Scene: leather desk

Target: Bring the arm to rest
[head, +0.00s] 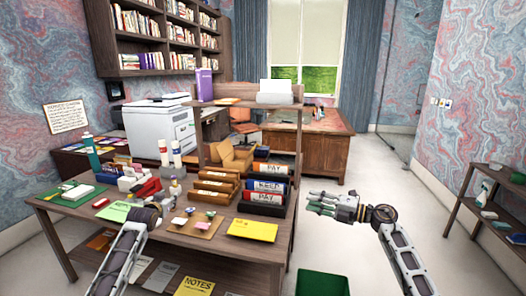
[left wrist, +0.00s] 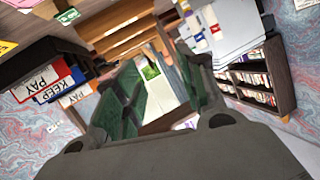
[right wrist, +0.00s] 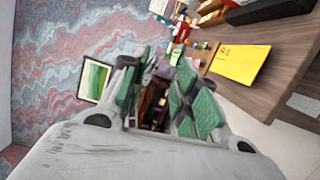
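My right gripper (head: 318,205) hangs in the air off the desk's right end, fingers pointing left toward the binders. In the right wrist view its fingers (right wrist: 155,75) are also apart, with no object held between them.
The wooden desk (head: 215,247) carries a yellow envelope (head: 252,230), several binders (head: 262,198), a green sheet (head: 118,211) and small items. A green bin (head: 322,284) stands on the floor below my right arm. Open floor (head: 400,180) lies to the right, before a side shelf (head: 480,205).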

